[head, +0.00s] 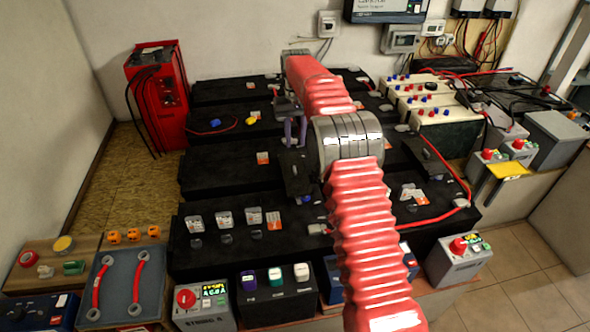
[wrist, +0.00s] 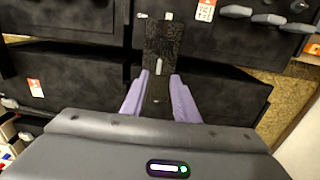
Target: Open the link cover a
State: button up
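A dark, flat, narrow cover (head: 297,178), which I take to be link cover a, lies across the gap between two black battery rows, just left of my arm. In the wrist view the black cover (wrist: 166,45) runs away from me, with a pale spot near its middle. My gripper (head: 295,142) points down at the far end of the cover. In the wrist view my gripper's two purple fingers (wrist: 160,75) stand apart, one on each side of the cover's near part. Whether they touch it is not clear. My arm hides part of the rows.
Black battery rows (head: 230,175) fill the middle. A red cabinet (head: 158,95) stands at the back left. A blue-grey tray (head: 122,285) with red cables lies front left. Red cables (head: 440,215) and beige units (head: 425,95) are on the right.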

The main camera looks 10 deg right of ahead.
aim_at(296, 172)
dwell(0.3)
notch_tip(296, 172, down, 14)
jog(key=shift+r, duration=0.1)
dwell(0.7)
jog(key=shift+c, duration=0.6)
grip_shut()
dwell(0.7)
